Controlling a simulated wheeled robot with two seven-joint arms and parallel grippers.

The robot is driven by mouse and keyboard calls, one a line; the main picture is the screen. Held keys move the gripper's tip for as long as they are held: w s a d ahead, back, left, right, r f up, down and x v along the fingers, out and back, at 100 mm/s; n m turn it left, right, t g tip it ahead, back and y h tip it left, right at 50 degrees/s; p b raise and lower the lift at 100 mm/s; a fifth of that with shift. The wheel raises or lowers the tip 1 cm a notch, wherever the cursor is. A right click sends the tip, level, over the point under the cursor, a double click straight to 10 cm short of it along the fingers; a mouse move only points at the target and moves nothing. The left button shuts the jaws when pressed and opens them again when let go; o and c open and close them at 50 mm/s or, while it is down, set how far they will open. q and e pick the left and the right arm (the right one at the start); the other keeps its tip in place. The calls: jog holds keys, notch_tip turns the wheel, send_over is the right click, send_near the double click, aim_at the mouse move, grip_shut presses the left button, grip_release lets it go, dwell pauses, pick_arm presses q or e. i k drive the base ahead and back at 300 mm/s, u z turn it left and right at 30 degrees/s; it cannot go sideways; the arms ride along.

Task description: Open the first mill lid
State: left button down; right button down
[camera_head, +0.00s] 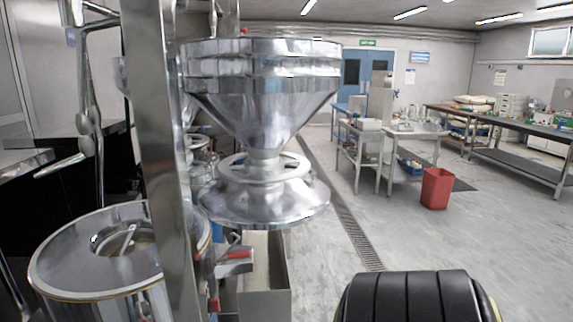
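A large shiny metal mill with a funnel-shaped hopper (262,85) stands close in front of me, left of centre. The hopper has a banded cylindrical top and narrows to a neck above a wide round metal flange (265,200). I cannot tell from this angle whether its top is covered by a lid. A round metal drum (100,275) stands at the lower left, with a round opening or window in its top. Neither of my grippers can be made out in view.
A steel post (160,150) rises left of the hopper. Red-and-grey fittings (235,262) sit beside a metal bin (265,290) below the flange. A black ribbed rounded object (415,298) is at the bottom right. A red bin (436,188) and worktables stand beyond open floor.

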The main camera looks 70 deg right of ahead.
aim_at(261, 91)
jog(key=u, duration=0.05)
jog(key=k, duration=0.7)
jog(key=z, duration=1)
jog(key=i, duration=0.8)
jog(key=z, duration=0.25)
